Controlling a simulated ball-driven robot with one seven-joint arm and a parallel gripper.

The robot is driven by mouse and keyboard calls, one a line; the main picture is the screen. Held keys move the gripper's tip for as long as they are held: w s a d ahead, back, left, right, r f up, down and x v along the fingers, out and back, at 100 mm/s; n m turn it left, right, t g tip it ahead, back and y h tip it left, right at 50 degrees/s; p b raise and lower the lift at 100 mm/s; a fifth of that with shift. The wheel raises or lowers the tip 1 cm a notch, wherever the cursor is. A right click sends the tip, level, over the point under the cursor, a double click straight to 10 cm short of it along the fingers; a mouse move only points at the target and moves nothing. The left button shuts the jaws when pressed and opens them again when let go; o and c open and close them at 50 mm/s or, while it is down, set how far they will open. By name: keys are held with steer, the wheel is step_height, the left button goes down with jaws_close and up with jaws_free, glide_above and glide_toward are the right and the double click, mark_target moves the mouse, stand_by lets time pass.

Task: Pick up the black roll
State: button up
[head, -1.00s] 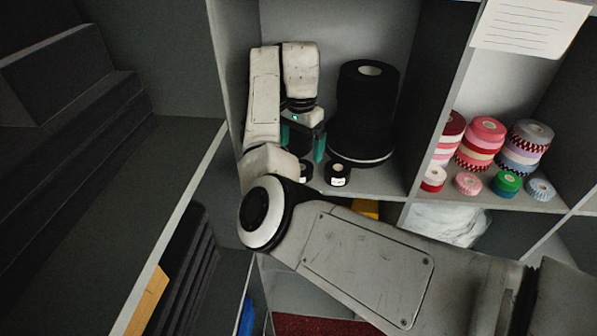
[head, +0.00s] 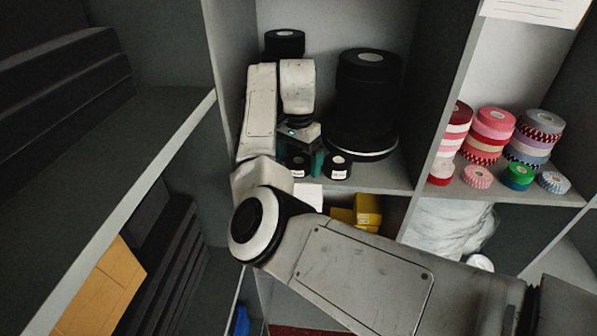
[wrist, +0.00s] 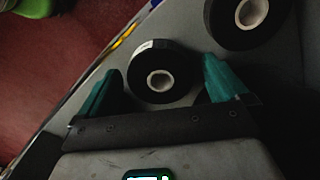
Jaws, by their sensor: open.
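Two small black rolls with white labels stand near the front of the shelf: the left black roll (head: 298,166) and the right black roll (head: 338,166). My gripper (head: 301,160) is open above the shelf with its teal fingers pointing down, around or just behind the left roll. In the wrist view one black roll (wrist: 162,72) with a pale core lies between the open, empty fingers of my gripper (wrist: 158,82), with a gap on each side. Another black roll (wrist: 247,14) lies beyond the right finger, cut by the frame.
A tall stack of wide black rolls (head: 366,105) stands right of my gripper. Another black roll (head: 285,42) shows behind my arm. Coloured rolls (head: 490,135) fill the compartment to the right. Yellow boxes (head: 367,210) sit below. The cubby's left wall (head: 228,90) is close to my arm.

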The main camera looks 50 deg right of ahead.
steer(key=c, duration=1.1)
steer(key=shift+r, duration=0.1)
